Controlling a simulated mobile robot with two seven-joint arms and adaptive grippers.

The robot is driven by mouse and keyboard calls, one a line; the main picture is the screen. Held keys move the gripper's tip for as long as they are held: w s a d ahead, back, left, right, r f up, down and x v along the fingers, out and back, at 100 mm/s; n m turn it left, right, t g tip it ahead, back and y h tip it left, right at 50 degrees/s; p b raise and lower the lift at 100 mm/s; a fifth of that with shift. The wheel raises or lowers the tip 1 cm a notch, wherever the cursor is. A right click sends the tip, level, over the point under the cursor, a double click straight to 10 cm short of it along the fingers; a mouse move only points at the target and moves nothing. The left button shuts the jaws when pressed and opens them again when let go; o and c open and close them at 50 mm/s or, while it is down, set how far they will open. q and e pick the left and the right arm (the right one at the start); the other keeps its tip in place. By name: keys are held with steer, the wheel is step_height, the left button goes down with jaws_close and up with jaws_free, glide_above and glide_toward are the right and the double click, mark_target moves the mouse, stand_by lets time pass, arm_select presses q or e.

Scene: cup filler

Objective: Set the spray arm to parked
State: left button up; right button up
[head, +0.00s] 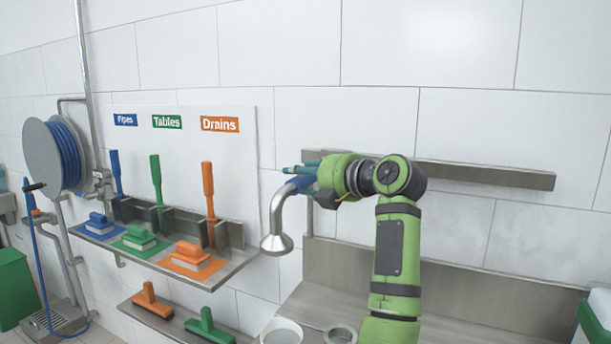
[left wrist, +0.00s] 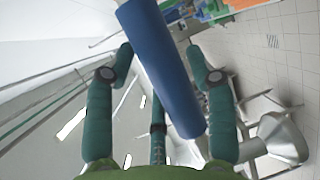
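The spray arm is a bent metal pipe (head: 276,212) with a flared spray head (head: 277,244) and a blue grip (head: 301,183). My left gripper (head: 297,170) is at the blue grip, its teal fingers reaching left past it. In the left wrist view the blue grip (left wrist: 165,70) runs aslant between the fingers of my left gripper (left wrist: 160,50). The fingers are spread and look open, with a gap on the right side; touch cannot be told. The flared head (left wrist: 283,138) shows at lower right there. My gripper hides the spray arm's mount. My right gripper is not in view.
Below stand a pale round cup (head: 283,332) and a round metal fitting (head: 340,334) on a steel counter (head: 440,305). A steel rail (head: 490,176) crosses the wall behind my arm. At left is a shelf (head: 228,270) with coloured brushes. The wall above is clear.

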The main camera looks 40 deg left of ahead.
arm_select(q)
jaws_close()
steer(key=a, duration=0.1)
steer(key=s+a, duration=0.1)
steer(key=a, duration=0.3)
steer(key=shift+s+a+r, duration=0.15)
steer(key=shift+s+a, duration=0.05)
steer(key=shift+s, duration=0.15)
steer(key=o, duration=0.7)
jaws_free()
steer(key=shift+a, duration=0.1)
steer(key=d, duration=0.3)
steer(key=d+r, duration=0.1)
steer(key=d, duration=0.3)
steer(key=s+d+r, duration=0.1)
steer(key=d, duration=0.3)
steer(key=shift+d, duration=0.15)
steer(key=shift+f, duration=0.1)
